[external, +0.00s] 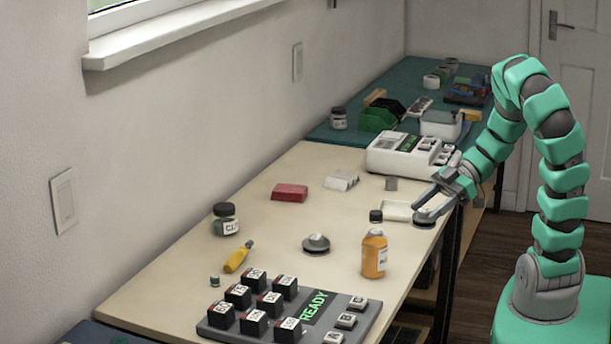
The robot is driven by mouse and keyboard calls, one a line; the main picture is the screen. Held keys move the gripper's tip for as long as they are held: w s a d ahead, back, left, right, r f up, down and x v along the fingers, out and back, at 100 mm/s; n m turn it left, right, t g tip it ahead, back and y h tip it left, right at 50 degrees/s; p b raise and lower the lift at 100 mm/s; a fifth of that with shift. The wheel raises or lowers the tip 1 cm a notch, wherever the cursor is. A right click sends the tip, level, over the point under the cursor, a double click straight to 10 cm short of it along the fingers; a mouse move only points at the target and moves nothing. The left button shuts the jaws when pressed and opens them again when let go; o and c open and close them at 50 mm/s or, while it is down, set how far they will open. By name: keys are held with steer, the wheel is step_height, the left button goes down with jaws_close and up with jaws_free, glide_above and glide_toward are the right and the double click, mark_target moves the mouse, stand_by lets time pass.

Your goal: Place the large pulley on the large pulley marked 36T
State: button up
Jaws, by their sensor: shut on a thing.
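My gripper (430,202) is at the right edge of the bench, beside the right end of a shallow white tray. It is shut on a round grey disc (424,221), which looks like a large pulley, low by the bench top. Whether the disc touches the bench or tray I cannot tell. The fingers partly hide it. Another grey round pulley (316,244) with a raised centre lies flat on the middle of the bench, apart from my gripper and to its left. No 36T marking is readable on either.
An orange bottle (374,254) with a dark cap stands between the two discs. The white tray (396,211), a grey block (391,184) and a white device (400,160) are near my gripper. A keypad (215,326) with READY display is in front. A red block (289,193) lies left.

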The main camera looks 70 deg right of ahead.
steer(key=w+b, duration=0.1)
steer(key=w, duration=0.3)
steer(key=w+d+f, duration=0.1)
steer(key=w, duration=0.3)
steer(key=w+d+b, duration=0.1)
steer(key=w, duration=0.3)
steer(key=shift+w+d+f+b, duration=0.2)
steer(key=shift+b, duration=0.1)
steer(key=shift+f+b, duration=1.1)
steer(key=shift+f, duration=0.65)
steer(key=o, duration=1)
steer(key=shift+c, duration=0.2)
steer(key=p+v, duration=0.5)
steer(key=v, duration=0.7)
